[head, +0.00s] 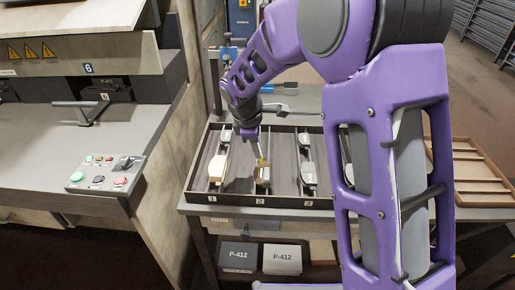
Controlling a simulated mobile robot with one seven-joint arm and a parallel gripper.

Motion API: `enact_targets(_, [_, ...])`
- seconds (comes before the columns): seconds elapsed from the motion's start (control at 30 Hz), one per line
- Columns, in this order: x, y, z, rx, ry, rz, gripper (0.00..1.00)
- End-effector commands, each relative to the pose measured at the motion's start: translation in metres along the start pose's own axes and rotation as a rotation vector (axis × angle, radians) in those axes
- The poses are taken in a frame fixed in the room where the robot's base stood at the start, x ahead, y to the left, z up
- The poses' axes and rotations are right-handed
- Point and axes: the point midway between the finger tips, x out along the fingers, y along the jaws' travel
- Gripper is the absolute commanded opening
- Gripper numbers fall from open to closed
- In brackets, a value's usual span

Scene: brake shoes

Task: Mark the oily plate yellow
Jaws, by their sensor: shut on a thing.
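My gripper (260,153) is small in the head view, pointing down over the middle lane of the dark tray (235,199). It is shut on a slim thing that looks like a marker, though its shape is hard to make out. Right below it, a plate (263,175) with a yellowish-brown face stands in the lane marked 2. I cannot tell whether the marker touches it. A cream plate (217,169) is in lane 1, and a grey plate (308,172) is in lane 3. Oil is too small to make out on any of them.
The tray sits on a grey bench, partly behind my arm. A machine with a button panel (106,174) stands at left. Two P-412 boxes, one dark (238,257) and one light (282,259), sit below. A brown divided tray (470,172) is at right.

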Motion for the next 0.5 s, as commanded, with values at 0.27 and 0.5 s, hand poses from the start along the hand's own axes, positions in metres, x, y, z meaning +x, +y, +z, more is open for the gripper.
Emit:
enact_targets(0.27, [-0.025, 0.007, 0.004, 0.000, 0.000, 0.000, 0.00])
enact_targets(0.5, [-0.043, 0.012, 0.007, 0.001, -0.001, 0.000, 0.00])
